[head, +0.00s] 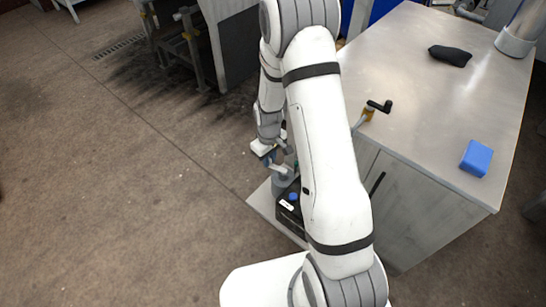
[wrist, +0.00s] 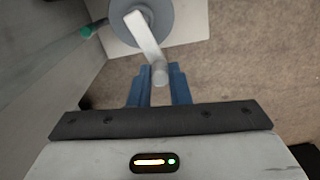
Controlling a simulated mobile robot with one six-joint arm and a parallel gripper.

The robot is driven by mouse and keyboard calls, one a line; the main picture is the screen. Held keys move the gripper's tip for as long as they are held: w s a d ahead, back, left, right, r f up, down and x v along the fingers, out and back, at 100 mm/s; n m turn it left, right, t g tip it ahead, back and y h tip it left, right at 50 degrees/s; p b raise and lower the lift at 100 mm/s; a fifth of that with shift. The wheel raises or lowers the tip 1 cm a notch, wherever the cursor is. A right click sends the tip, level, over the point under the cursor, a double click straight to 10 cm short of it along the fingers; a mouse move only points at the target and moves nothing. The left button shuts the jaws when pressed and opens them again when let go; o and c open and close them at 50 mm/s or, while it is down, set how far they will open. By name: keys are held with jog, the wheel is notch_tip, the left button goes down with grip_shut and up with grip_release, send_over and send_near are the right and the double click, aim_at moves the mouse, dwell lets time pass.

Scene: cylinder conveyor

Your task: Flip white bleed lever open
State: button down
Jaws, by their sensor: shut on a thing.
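The white lever (wrist: 147,38) is an arm on top of a round grey body (wrist: 172,20) in the wrist view. A rounded grey knob ends the lever, pointing toward me. My gripper (wrist: 159,74) has its blue fingers on both sides of that knob end and is shut on it. In the head view my gripper (head: 268,161) is low beside the grey cylinder (head: 283,183), left of the cabinet; my arm hides part of this spot and the lever is too small to make out clearly.
A black box with a blue button (head: 293,197) stands by the cylinder on a pale base plate (head: 262,203). The steel-topped cabinet (head: 430,110) is close on the right, with a black-handled valve (head: 379,106), a blue block (head: 476,158) and a dark object (head: 450,55). Floor to the left is open.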

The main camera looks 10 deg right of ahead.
jog(key=shift+w+d+m, duration=0.25)
jog(key=shift+m, duration=0.6)
jog(key=shift+w+d+m, duration=0.25)
jog(key=shift+m, duration=0.6)
jog(key=c, duration=1.3)
grip_release()
jog(key=shift+c, duration=0.2)
notch_tip(320, 180, up, 8)
jog(key=p, duration=0.1)
jog(key=shift+p, duration=0.3)
